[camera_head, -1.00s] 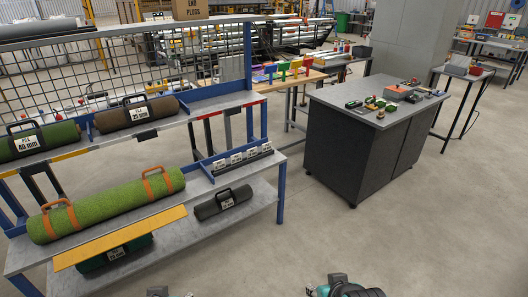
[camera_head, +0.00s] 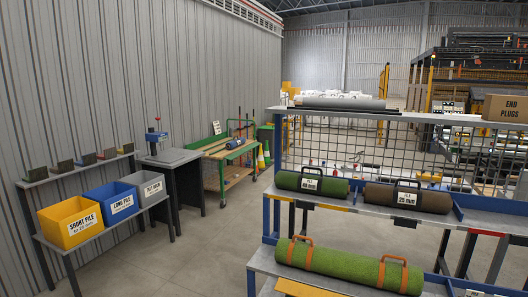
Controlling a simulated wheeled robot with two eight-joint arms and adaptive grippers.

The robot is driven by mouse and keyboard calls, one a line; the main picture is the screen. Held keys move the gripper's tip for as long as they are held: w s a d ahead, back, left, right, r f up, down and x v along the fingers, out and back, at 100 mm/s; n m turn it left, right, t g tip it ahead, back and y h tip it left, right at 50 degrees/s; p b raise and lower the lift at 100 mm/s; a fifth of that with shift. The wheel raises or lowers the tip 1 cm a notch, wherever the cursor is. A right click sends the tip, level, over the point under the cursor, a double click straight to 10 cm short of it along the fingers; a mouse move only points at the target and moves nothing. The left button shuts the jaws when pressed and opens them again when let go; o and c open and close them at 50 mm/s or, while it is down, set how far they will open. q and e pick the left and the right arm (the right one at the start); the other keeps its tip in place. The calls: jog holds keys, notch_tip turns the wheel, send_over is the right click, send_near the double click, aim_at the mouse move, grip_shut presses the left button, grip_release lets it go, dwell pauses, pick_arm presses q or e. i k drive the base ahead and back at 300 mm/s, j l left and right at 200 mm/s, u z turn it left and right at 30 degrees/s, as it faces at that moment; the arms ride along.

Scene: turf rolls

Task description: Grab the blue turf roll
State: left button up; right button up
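No turf roll on the near rack is blue. A dark green roll (camera_head: 311,184) with a 40 mm label and a brown roll (camera_head: 407,197) with a 25 mm label lie on its upper shelf. A long bright green roll (camera_head: 348,266) with two orange handles lies on the shelf below. A small blue cylindrical thing (camera_head: 235,144) lies on a green-framed bench (camera_head: 229,150) further back; it is too small to tell whether it is a turf roll. Neither of my grippers is in view.
Yellow (camera_head: 71,222), blue (camera_head: 112,202) and grey (camera_head: 147,186) bins stand on a low rack at left. A dark cabinet (camera_head: 171,158) is beside them. Open floor (camera_head: 195,250) lies between these and the blue-framed rack (camera_head: 268,222).

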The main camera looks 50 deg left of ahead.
aim_at(236, 143)
jog(key=u, duration=2)
jog(key=i+j+u, duration=0.1)
jog(key=i+u, duration=0.45)
jog(key=i, duration=0.2)
jog(key=i+u, duration=0.25)
jog(key=i, duration=0.4)
jog(key=i+u, duration=0.2)
jog(key=i, duration=0.45)
jog(key=i+l+u, duration=0.25)
jog(key=i, duration=0.35)
jog(key=i+z, duration=0.15)
jog(key=i, duration=0.3)
jog(key=i+j+z, duration=0.15)
jog(key=i, duration=0.3)
jog(key=i+l+z, duration=0.1)
jog(key=i+z, duration=0.15)
jog(key=z, duration=0.2)
jog(key=i+z, duration=0.3)
jog(key=z, duration=0.15)
jog(key=i+z, duration=0.3)
jog(key=z, duration=0.15)
jog(key=i+l+z, duration=0.1)
jog(key=i+z, duration=0.2)
jog(key=i, duration=0.45)
jog(key=i+z, duration=0.35)
jog(key=i, duration=2.85)
jog(key=j+u, duration=0.05)
jog(key=j, duration=0.05)
